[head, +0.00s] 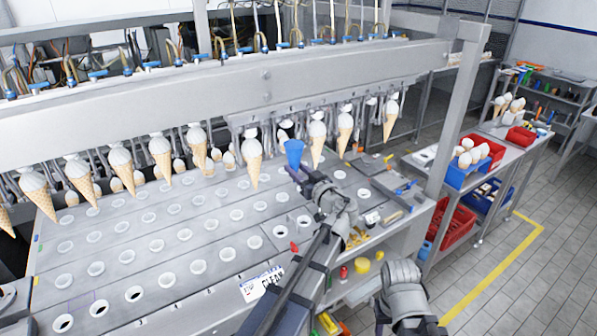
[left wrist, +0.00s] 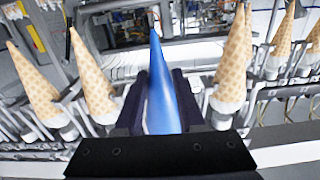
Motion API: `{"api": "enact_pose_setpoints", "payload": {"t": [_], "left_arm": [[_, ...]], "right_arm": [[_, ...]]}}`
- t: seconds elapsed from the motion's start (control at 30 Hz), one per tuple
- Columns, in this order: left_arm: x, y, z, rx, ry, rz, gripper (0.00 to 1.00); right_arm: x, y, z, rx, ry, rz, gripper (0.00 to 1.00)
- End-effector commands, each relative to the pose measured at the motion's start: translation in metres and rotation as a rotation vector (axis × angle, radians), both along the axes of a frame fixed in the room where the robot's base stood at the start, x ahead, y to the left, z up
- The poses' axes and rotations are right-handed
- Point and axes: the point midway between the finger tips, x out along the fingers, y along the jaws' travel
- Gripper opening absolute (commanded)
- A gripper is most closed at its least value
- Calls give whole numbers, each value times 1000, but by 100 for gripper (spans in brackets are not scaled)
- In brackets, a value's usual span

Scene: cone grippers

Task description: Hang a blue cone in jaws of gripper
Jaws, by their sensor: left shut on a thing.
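My left gripper (head: 296,175) is shut on a blue cone (head: 294,152). In the head view the cone is upright, wide end up, at the hanging row. It stands between a hanging waffle cone (head: 252,162) on its left and another (head: 317,145) on its right. In the left wrist view the blue cone (left wrist: 160,95) lies between my two dark fingers, its tip toward the top of the picture. The machine jaws at its wide end are hidden there by my gripper. My right arm shows at the lower right, but its jaws do not show.
Waffle cones with white tops hang along the metal beam (head: 290,85). Below lies a grey plate (head: 120,225) with rows of round holes. To the right stand a blue bin (head: 462,177) and a red bin (head: 455,222). A post (head: 458,120) stands right of the row.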

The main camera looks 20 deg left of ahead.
Motion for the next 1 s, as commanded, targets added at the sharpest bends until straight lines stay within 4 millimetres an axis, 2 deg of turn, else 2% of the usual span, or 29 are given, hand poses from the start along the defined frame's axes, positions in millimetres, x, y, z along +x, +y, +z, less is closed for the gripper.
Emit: {"api": "enact_pose_setpoints", "payload": {"t": [0.57, 1.0], "left_arm": [[4, 4, 0, 0, 0, -1, 0], [12, 15, 0, 0, 0, 0, 0]], "right_arm": [[0, 0, 0, 0, 0, 0, 50], [0, 0, 0, 0, 0, 0, 50]]}}
